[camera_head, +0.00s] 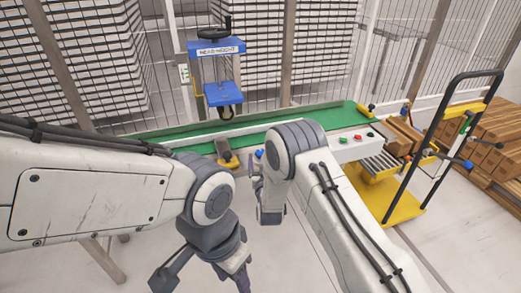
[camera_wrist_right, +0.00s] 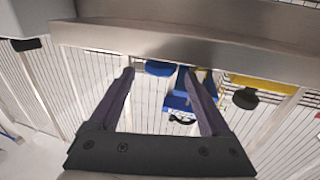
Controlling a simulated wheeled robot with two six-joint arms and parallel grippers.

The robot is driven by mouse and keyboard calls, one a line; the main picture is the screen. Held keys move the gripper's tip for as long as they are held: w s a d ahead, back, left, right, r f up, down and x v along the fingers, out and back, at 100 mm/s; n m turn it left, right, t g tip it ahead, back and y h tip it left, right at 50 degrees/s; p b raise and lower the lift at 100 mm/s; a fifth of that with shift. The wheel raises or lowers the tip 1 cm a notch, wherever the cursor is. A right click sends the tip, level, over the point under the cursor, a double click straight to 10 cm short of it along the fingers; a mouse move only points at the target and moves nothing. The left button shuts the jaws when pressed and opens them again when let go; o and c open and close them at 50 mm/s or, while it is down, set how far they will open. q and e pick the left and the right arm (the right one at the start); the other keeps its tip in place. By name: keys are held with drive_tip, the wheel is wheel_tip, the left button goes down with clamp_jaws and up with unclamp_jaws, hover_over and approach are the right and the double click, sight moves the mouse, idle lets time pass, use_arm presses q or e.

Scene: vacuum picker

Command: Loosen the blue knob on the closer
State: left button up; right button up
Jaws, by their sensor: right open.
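The blue knob (camera_wrist_right: 158,68) shows in the right wrist view just below the metal edge, between the fingertips of my right gripper (camera_wrist_right: 160,75). That gripper is open with nothing in its jaws. The gap between the fingertips and the knob is hard to judge. In the head view a small blue knob (camera_head: 259,153) shows at the conveyor's near side, beside my right gripper (camera_head: 254,169), which my own arm partly hides. My left gripper (camera_head: 203,280) is low in the head view, away from the conveyor, its fingers partly cut off by the picture's edge.
A green conveyor belt (camera_head: 330,112) runs behind the arms. A blue frame with a HEAD HEIGHT sign (camera_head: 216,48) stands over it. Red and green buttons (camera_head: 343,139) sit right of my right arm. A black-handled cart (camera_head: 440,140) and stacked cardboard (camera_head: 497,130) stand at right.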

drive_tip(key=w, duration=0.7)
drive_tip(key=shift+a, duration=0.3)
clamp_jaws()
